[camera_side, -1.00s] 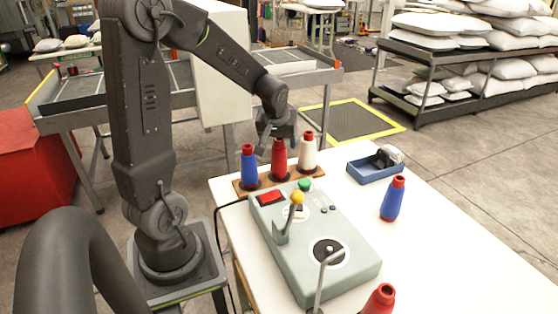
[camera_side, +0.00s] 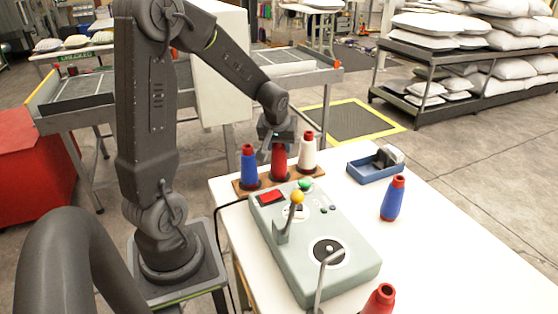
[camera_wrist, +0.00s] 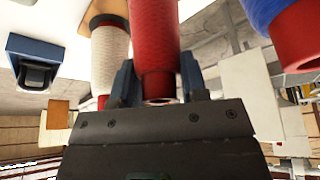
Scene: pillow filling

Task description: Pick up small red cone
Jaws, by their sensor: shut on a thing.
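A small red cone (camera_side: 279,163) stands in the middle of the wooden rack (camera_side: 243,186) at the back of the white table. My gripper (camera_side: 279,142) has come down over its top from above. In the wrist view, the red cone (camera_wrist: 154,50) sits between the two fingers of my gripper (camera_wrist: 157,85), which are shut on it near its tip. The cone appears upright in the rack. Another red cone (camera_side: 379,300) stands at the front edge of the table, partly cut off by the picture.
A blue cone (camera_side: 249,166) stands close to the left of the held cone, and a white cone (camera_side: 308,153) to its right. A control box (camera_side: 315,240) with levers lies in front. A blue tape dispenser (camera_side: 375,170) and another blue cone (camera_side: 392,200) stand at right.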

